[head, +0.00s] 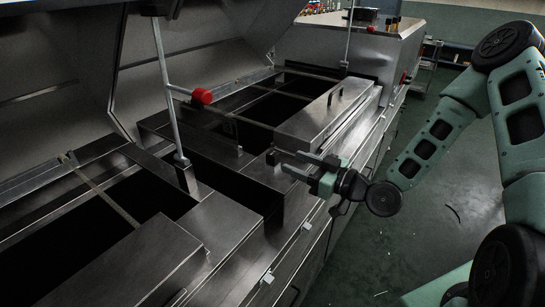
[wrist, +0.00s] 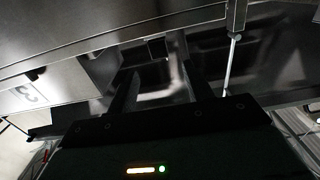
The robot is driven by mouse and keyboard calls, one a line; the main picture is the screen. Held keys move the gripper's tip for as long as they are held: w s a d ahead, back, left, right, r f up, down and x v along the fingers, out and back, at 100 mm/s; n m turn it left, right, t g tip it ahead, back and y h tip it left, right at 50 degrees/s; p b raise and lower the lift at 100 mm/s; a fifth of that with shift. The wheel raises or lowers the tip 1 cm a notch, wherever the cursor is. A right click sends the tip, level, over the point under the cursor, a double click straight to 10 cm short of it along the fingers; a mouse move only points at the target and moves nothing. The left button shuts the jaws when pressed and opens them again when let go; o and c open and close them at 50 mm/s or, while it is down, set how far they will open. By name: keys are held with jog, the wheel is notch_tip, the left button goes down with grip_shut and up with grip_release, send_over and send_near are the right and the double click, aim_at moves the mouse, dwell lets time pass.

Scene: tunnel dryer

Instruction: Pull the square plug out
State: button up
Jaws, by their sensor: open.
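A small dark square block, which looks like the square plug (head: 273,157), sits at the edge of the dryer's metal top. In the wrist view the plug (wrist: 158,48) shows as a dark square just past and between my fingertips. My gripper (head: 291,162) reaches in from the right over the metal top, with its fingers pointing left toward the plug. In the wrist view my gripper (wrist: 158,72) has its two fingers apart, with nothing held between them. I cannot tell whether a fingertip touches the plug.
A lever with a red knob (head: 202,96) stands to the left. A metal cover (head: 325,115) with a handle lies behind the gripper. Dark open bays (head: 110,225) lie in the dryer top. Raised lids stand at the back left.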

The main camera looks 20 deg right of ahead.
aim_at(277, 155)
jog(key=p+x, duration=0.1)
jog(key=x, duration=0.7)
jog(key=shift+w+a+p, duration=0.15)
jog(key=shift+w+p, duration=0.05)
jog(key=shift+p, duration=0.1)
grip_shut()
